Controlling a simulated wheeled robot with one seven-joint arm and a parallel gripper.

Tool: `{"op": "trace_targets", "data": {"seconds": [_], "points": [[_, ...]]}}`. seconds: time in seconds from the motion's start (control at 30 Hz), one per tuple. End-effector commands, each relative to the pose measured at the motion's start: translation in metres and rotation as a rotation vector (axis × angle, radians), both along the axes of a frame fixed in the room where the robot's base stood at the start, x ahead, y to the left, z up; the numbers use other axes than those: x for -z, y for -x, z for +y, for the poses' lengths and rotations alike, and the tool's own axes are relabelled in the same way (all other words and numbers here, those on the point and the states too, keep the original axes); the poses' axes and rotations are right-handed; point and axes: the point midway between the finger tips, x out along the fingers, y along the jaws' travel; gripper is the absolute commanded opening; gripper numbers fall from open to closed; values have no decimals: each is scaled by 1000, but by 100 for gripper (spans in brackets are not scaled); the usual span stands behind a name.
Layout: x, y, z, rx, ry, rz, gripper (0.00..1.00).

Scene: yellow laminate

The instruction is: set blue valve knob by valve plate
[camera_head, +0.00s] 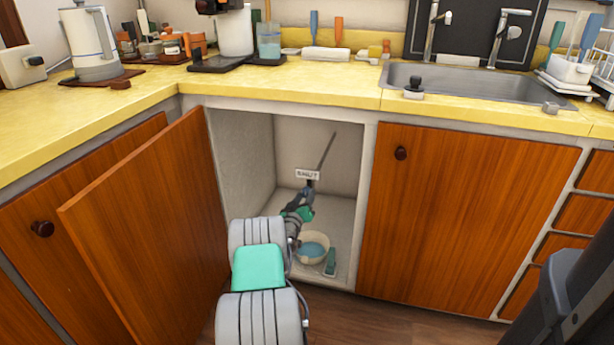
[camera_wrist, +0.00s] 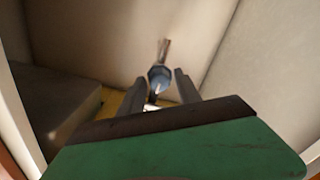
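The valve plate (camera_head: 307,175), a small white tag reading SHUT, shows inside the open cabinet in the head view, just above my gripper (camera_head: 309,187). A thin grey pipe (camera_head: 326,152) rises above it. In the wrist view the blue valve knob (camera_wrist: 158,77) sits at the lower end of a pipe (camera_wrist: 164,50). My gripper (camera_wrist: 160,88) has its two fingers apart, one on each side of the knob's near end, with no clear contact. A small pale piece shows low between the fingers. The knob is not discernible in the head view.
A cream bowl (camera_head: 318,240) with blue liquid and a small green item (camera_head: 330,262) stand on the cabinet floor below my arm. The open cabinet door (camera_head: 150,225) is left of my arm. A closed door (camera_head: 465,225) is on the right. A dark block (camera_wrist: 50,105) shows left in the wrist view.

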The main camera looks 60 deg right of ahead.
Motion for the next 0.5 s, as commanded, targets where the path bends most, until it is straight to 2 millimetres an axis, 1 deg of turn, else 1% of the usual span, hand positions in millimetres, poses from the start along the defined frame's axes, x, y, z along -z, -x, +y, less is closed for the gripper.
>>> {"op": "trace_targets", "data": {"seconds": [0.07,0.17,0.5], "points": [[0,0,0,0,0,0,40],[-1,1,7,0,0,0,40],[-1,7,46,0,1,0,40]]}}
